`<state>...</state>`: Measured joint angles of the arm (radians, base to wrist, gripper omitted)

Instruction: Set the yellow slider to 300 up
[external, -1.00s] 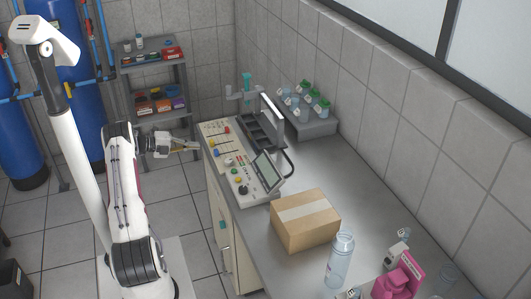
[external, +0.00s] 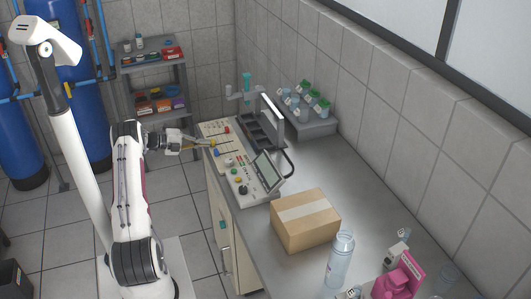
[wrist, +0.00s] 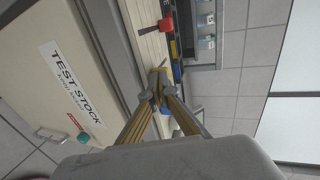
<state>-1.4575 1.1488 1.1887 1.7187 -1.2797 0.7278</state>
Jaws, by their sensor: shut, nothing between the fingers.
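The control panel (external: 203,129) with the slider tracks lies at the left edge of the bench. My gripper (external: 207,145) reaches in from the left, its shut fingertips at the yellow slider (external: 214,142). In the wrist view, my gripper (wrist: 158,84) has its yellowish fingers converged over the panel, at the yellow slider's knob (wrist: 160,73). The fingers partly hide the knob, and I cannot tell whether they touch it. The red slider (wrist: 166,24) and the blue slider (wrist: 165,106) lie on either side. The scale marks are too small to read.
A tilted screen (external: 266,171) and several buttons occupy the panel's near end. A cardboard box (external: 305,220) and a clear bottle (external: 341,260) stand nearer on the bench. A rack of green-capped bottles (external: 310,127) stands behind.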

